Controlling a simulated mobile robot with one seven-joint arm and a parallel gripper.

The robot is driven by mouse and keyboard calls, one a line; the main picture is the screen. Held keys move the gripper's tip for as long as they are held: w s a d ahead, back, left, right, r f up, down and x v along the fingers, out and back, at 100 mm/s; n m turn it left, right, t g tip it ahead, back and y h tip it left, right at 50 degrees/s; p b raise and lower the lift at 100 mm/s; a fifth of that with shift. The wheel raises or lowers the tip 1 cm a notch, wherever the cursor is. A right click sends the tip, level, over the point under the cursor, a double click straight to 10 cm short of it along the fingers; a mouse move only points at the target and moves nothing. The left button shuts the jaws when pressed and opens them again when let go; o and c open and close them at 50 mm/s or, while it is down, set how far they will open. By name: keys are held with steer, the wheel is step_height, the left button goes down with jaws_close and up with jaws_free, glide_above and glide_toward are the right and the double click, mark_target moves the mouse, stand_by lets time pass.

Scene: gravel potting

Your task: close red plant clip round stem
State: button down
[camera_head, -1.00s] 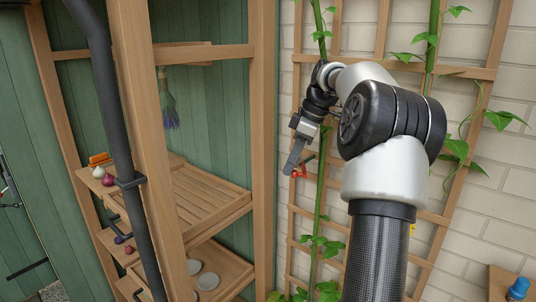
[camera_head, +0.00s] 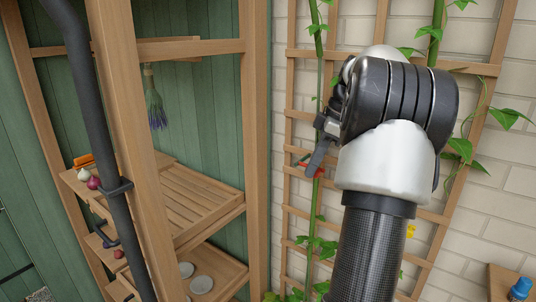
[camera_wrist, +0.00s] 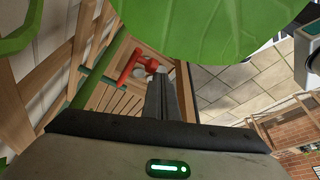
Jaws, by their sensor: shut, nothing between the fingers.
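The red plant clip (camera_head: 319,172) sits at the thin green stem (camera_head: 317,200) on the left of the trellis. In the wrist view the red clip (camera_wrist: 127,66) is just left of my fingertips, beside the stem (camera_wrist: 88,78). I cannot tell whether its jaws are open or closed round the stem. My gripper (camera_head: 311,172) is shut and empty, with its tips in front of the clip and partly covering it. In the wrist view my gripper (camera_wrist: 160,80) points past the clip; contact is unclear.
A wooden trellis (camera_head: 289,150) stands against a pale brick wall. A large leaf (camera_wrist: 225,25) fills the wrist view's top. A yellow item (camera_head: 410,231) is on the right stem, partly behind my arm. A wooden shelf unit (camera_head: 253,150) stands left; a blue object (camera_head: 520,288) is lower right.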

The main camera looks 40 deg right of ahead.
steer(key=shift+s+d, duration=0.15)
steer(key=shift+d, duration=0.25)
